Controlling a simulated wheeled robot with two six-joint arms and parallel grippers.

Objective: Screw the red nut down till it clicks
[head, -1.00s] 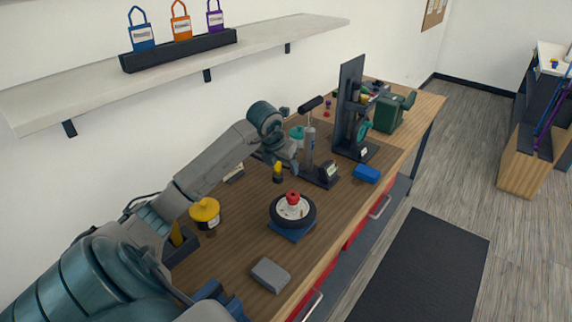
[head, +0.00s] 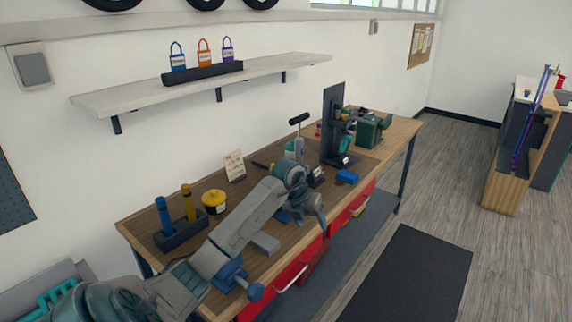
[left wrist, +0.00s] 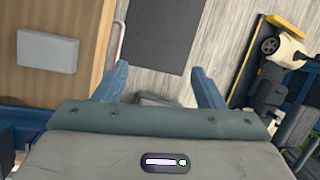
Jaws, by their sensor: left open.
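The red nut and the wheel under it do not show in the head view now; my left arm covers that part of the bench. A small blue piece (head: 283,216), probably the wheel's stand, shows beside the arm. My left gripper (head: 317,219) hangs over the bench's front edge. In the left wrist view its fingers (left wrist: 160,88) are spread and empty, with floor between and beyond them. The nut is not in the left wrist view either.
A grey block (head: 265,243) lies on the bench near the arm; it also shows in the left wrist view (left wrist: 47,50). A dark mat (head: 415,275) lies on the floor.

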